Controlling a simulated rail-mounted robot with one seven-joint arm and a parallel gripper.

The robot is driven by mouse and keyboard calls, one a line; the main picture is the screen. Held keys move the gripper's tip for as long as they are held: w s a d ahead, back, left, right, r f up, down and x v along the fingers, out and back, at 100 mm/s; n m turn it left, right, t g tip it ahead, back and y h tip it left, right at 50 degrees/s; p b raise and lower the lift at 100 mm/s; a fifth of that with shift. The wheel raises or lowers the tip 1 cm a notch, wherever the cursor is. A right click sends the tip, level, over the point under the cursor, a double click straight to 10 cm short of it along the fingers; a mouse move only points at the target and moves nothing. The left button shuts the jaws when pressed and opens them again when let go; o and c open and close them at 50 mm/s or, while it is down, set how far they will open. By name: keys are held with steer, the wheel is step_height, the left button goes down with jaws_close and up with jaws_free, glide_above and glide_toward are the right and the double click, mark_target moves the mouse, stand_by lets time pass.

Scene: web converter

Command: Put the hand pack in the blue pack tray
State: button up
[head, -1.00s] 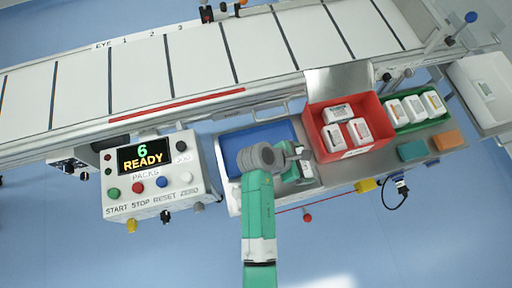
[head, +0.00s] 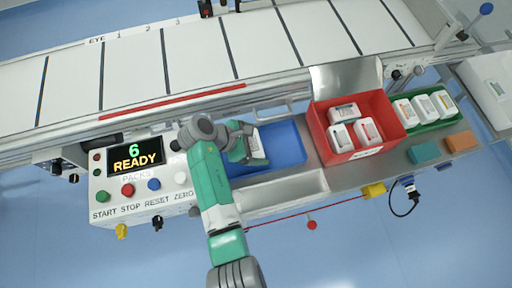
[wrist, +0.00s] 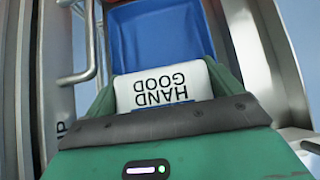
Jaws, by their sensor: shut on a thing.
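The hand pack (wrist: 160,88) is white, and its label reads "HAND GOOD" upside down in the wrist view. My gripper (head: 250,146) is shut on it; the pack (head: 259,148) shows as a white edge beside the jaws in the head view. The blue pack tray (head: 287,143) is a shallow blue tray between the control box and the red bin. My gripper and the pack are over its left part. The tray (wrist: 158,30) also shows behind the pack in the wrist view, looking empty. I cannot tell whether the pack touches the tray floor.
A red bin (head: 373,153) and a green bin (head: 435,119) hold white packs at the right. The control box (head: 140,190) stands close on the left. The conveyor (head: 200,65) runs behind.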

mark_target(256, 149)
step_height(256, 149, down, 3)
steer(key=shift+f+b, duration=0.15)
steer(key=shift+b, duration=0.65)
steer(key=o, duration=0.8)
steer(key=shift+c, duration=0.2)
steer(key=shift+a+r+p, duration=0.15)
steer(key=shift+r+p, duration=0.25)
steer(key=p+v, duration=0.4)
steer(key=v, duration=0.7)
steer(key=shift+a, duration=0.3)
steer(key=shift+r, duration=0.1)
